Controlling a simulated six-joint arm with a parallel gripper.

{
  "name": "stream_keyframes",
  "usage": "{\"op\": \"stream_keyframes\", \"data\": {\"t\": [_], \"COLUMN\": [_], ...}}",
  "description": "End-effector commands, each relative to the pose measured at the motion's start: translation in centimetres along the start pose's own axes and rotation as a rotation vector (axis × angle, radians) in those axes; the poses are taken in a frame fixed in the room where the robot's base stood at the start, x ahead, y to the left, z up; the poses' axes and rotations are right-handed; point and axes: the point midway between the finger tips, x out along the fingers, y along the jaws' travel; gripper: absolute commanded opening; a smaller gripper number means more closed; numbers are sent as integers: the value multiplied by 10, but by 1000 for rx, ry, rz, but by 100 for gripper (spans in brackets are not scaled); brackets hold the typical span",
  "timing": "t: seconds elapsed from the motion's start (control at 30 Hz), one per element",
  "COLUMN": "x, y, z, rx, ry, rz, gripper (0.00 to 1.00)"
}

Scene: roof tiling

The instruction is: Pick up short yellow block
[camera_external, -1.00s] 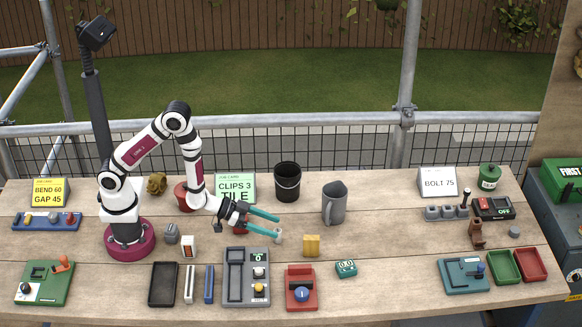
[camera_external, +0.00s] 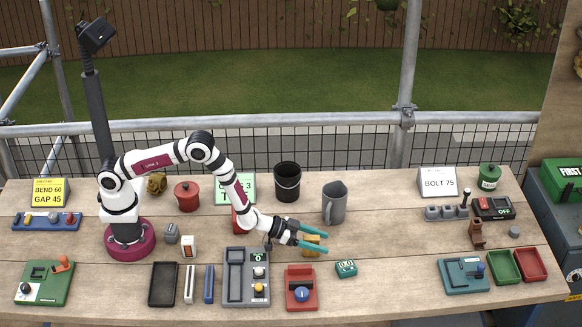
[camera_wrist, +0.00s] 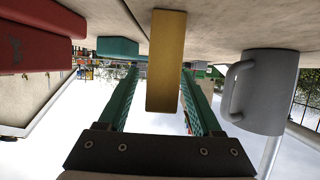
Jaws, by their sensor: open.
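The short yellow block (camera_external: 312,246) stands on the table, partly hidden behind my gripper's fingers in the external view. My gripper (camera_external: 325,241) is open, its two teal fingers pointing right, one on each side of the block. In the wrist view the yellow block (camera_wrist: 166,62) lies between the two open teal fingers (camera_wrist: 160,105), with a gap visible on both sides. I cannot see either finger touching it.
A grey mug (camera_external: 334,204) stands behind and right of the block.

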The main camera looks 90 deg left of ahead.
Motion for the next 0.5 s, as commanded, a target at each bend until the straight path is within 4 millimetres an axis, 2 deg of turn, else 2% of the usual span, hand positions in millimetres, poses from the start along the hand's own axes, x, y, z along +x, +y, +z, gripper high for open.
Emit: {"op": "stream_keyframes", "data": {"t": [0.13,0.5], "x": [0,-1], "y": [0,0], "z": [0,0], "rx": [0,0], "ry": [0,0], "rz": [0,0], "gripper": [66,0]}}
